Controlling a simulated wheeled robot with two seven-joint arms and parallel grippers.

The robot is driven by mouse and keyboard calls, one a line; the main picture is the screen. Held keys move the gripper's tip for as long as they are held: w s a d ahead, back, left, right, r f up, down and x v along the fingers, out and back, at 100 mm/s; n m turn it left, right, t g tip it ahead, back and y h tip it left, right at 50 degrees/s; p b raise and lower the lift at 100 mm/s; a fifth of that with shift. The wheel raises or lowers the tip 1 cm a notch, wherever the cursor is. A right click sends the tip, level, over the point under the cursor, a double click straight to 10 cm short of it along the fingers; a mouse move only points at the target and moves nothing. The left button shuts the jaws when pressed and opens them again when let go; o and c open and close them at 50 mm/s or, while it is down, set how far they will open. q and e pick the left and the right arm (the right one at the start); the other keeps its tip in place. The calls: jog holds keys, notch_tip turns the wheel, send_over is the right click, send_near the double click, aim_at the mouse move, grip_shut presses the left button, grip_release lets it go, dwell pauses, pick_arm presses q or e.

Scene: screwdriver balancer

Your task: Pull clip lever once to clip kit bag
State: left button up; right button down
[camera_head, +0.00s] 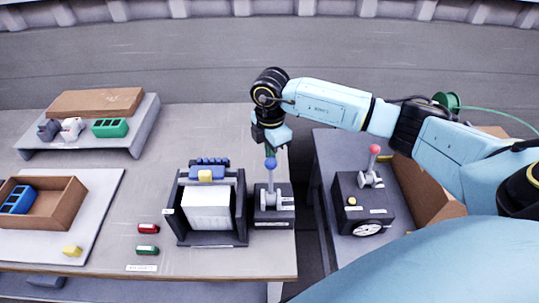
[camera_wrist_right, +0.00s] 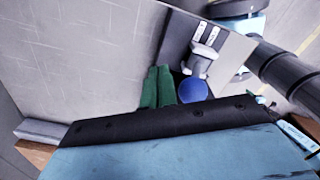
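The clip lever (camera_head: 271,179) is a grey upright handle with a blue ball knob, on a small dark box (camera_head: 273,214). The white kit bag (camera_head: 208,210) stands in a dark frame left of it, with a yellow block and blue row at its top. My right gripper (camera_head: 270,148) points down just above and behind the blue knob. In the right wrist view its green fingers (camera_wrist_right: 158,88) lie close together, and the blue knob (camera_wrist_right: 193,90) is beside them, not between them. Whether they touch it I cannot tell. My left gripper is not in view.
A second dark box (camera_head: 362,203) with a red-knobbed lever stands on the right table. A brown tray (camera_head: 75,203) with a blue block is at left. A raised shelf (camera_head: 91,142) stands at back left.

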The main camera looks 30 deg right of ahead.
notch_tip(320, 180, up, 6)
jog(key=p, duration=0.4)
jog(key=shift+r+p, duration=0.15)
jog(key=shift+p, duration=0.2)
